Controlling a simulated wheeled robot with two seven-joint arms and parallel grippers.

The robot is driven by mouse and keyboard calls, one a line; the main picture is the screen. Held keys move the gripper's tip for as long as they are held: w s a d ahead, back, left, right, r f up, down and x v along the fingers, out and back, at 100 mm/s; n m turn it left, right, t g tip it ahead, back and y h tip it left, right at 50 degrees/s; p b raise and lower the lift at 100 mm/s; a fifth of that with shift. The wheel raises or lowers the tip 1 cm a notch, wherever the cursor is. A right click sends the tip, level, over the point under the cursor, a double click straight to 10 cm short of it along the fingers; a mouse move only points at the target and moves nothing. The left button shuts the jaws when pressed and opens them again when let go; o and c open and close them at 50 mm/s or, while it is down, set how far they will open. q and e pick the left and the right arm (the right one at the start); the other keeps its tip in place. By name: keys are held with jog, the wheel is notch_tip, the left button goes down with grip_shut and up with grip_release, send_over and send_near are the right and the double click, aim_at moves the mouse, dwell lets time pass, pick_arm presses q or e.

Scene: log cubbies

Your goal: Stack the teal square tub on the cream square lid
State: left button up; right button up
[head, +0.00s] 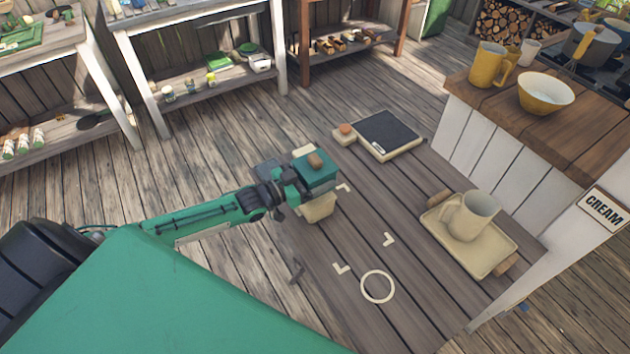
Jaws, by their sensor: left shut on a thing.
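The teal square tub (318,175) is in the middle of the head view, with a wooden knob on top. My left gripper (294,184) reaches it from the left and is shut on it. A cream square piece (318,210) shows directly below the teal tub, partly hidden by it and by my gripper; this may be where the cream square lid is. I cannot tell whether the teal tub touches it. A cream edge (303,151) also shows just behind the teal tub. My right gripper is not in view.
White corner marks (389,239) and a ring (377,287) lie on the bare planks in front. A dark slate board (390,133) lies behind, beside a small wooden-knobbed cream piece (345,136).

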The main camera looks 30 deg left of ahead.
pick_arm(q)
notch_tip(320, 180, down, 4)
jog(key=shift+r, duration=0.2)
jog(key=shift+f, duration=0.15)
jog(key=o, duration=1.1)
